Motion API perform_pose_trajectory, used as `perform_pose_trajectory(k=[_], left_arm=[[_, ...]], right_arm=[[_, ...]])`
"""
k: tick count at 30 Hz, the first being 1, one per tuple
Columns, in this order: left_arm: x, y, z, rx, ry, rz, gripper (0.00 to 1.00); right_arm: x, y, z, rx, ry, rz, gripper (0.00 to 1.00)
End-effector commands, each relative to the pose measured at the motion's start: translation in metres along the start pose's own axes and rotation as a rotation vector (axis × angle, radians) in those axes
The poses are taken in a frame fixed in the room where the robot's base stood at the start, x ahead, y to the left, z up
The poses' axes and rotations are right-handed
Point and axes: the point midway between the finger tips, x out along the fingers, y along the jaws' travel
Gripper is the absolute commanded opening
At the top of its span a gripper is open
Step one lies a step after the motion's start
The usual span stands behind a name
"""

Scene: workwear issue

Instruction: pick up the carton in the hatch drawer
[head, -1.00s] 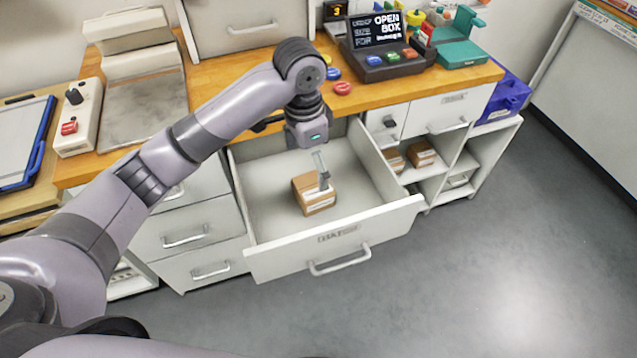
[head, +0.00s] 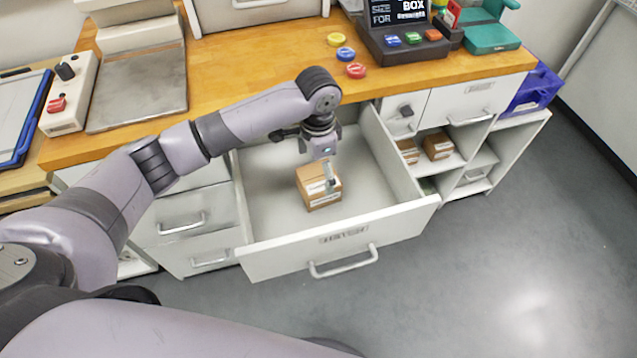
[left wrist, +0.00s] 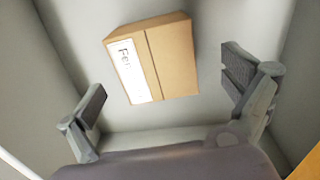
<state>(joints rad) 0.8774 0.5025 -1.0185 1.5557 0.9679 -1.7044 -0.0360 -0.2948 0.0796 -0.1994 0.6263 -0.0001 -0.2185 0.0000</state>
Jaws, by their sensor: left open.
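The carton (head: 318,190) is a small brown box with a white label, lying on the floor of the open hatch drawer (head: 345,240). My left gripper (head: 325,178) points down into the drawer, over the carton, and partly covers it in the head view. In the left wrist view the carton (left wrist: 163,58) shows between and beyond the two spread fingers (left wrist: 165,82), with visible room on both sides. The gripper is open and holds nothing. How far the fingertips are above the carton is hard to tell. My right gripper is not in view.
The drawer's side walls and front panel surround the carton. The wooden worktop (head: 260,60) is above and behind, with coloured discs (head: 346,54) and a display console (head: 400,35). More brown cartons (head: 438,146) sit on a shelf to the right.

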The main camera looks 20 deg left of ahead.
Motion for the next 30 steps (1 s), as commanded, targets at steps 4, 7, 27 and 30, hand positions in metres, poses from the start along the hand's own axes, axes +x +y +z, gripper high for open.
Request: perform_pose_trajectory(k=[4, 7, 27, 30], left_arm=[[0.009, 0.001, 0.001, 0.000, -0.002, 0.001, 0.98], [0.022, 0.004, 0.001, 0.000, -0.002, 0.001, 0.98], [0.055, 0.005, 0.001, 0.000, 0.001, -0.001, 0.88], [0.055, 0.005, 0.001, 0.000, 0.000, -0.001, 0.81]], right_arm=[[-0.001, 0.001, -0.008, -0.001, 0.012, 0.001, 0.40], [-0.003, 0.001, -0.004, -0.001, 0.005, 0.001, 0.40], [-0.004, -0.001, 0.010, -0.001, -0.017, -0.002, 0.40], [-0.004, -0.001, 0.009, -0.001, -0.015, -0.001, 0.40]])
